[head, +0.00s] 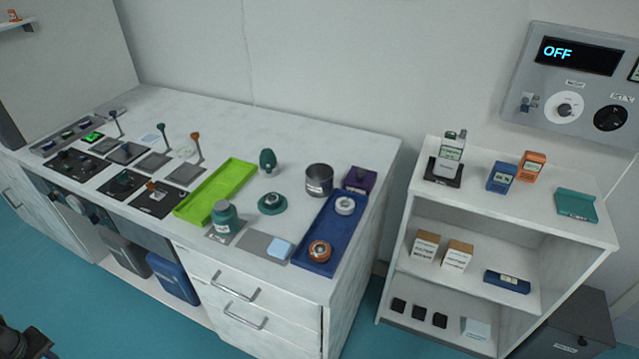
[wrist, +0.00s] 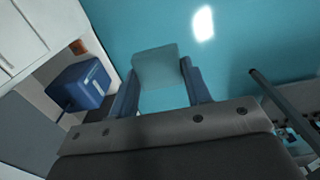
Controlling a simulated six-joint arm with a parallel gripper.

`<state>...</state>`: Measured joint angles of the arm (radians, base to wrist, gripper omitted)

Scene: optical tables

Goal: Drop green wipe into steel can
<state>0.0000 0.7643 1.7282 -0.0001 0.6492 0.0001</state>
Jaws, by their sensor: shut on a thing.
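My gripper (wrist: 160,72) shows in the wrist view with its two blue-grey fingers shut on a pale grey-green square wipe (wrist: 156,62). The wipe sticks out past the fingertips, with teal floor behind it. The steel can (head: 319,179) stands upright and open-topped on the white bench, towards its right end, in the head view. The can is not in the wrist view, and I cannot make out my gripper in the head view.
A light blue wipe (head: 280,248) lies at the bench front. A blue bin (wrist: 84,83) stands under the bench.

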